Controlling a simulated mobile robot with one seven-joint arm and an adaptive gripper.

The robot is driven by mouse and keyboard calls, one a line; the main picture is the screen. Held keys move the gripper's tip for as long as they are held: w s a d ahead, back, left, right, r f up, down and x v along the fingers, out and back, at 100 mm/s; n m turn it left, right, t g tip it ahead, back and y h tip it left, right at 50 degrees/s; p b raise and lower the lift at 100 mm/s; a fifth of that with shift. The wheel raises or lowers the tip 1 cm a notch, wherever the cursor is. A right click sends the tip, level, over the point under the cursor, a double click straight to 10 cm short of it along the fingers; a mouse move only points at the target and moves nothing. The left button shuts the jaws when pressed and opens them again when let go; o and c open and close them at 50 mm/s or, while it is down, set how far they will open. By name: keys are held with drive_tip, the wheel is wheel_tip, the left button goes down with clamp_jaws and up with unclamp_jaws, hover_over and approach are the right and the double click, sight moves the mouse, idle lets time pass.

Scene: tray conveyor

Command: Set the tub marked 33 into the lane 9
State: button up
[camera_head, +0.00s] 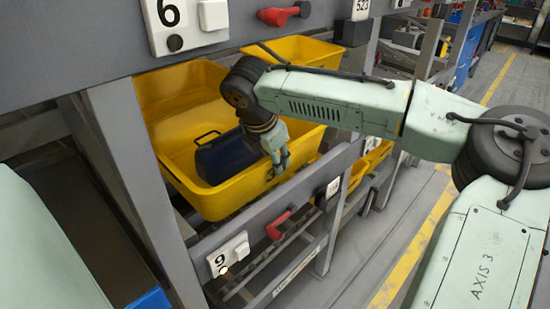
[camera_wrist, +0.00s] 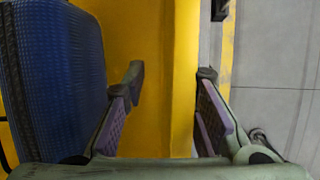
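A large yellow tub (camera_head: 205,203) sits tilted in the upper lane, below the plate marked 6 (camera_head: 168,22). A dark blue case (camera_head: 222,158) with a handle lies in it. A dark mark on the tub's front wall is partly hidden by my gripper, so I cannot read it in full. My gripper (camera_head: 277,160) is at that wall's rim. In the wrist view my open gripper (camera_wrist: 172,72) has one finger on each side of the yellow wall (camera_wrist: 184,110), with gaps showing. The blue case (camera_wrist: 60,70) is left of the fingers. The lane 9 plate (camera_head: 229,256) is on the lower rail.
A second yellow tub (camera_head: 305,50) stands behind, to the right. Red handles (camera_head: 280,224) stick out from the rails. A grey post (camera_head: 135,165) stands left of the tub. The lower lane's rollers (camera_head: 265,270) look bare. Open floor (camera_head: 350,265) lies to the right.

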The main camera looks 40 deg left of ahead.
drive_tip(key=shift+s+r, duration=0.15)
drive_tip(key=shift+r, duration=0.15)
drive_tip(key=s+d, duration=0.1)
drive_tip(key=s, duration=0.3)
drive_tip(key=s+b, duration=0.1)
drive_tip(key=s, duration=0.3)
drive_tip(key=s+d+b, duration=0.1)
drive_tip(key=s, duration=0.3)
drive_tip(key=shift+d+r, duration=0.2)
drive_tip(key=shift+d, duration=0.15)
drive_tip(key=shift+w+r, duration=0.1)
idle(0.6)
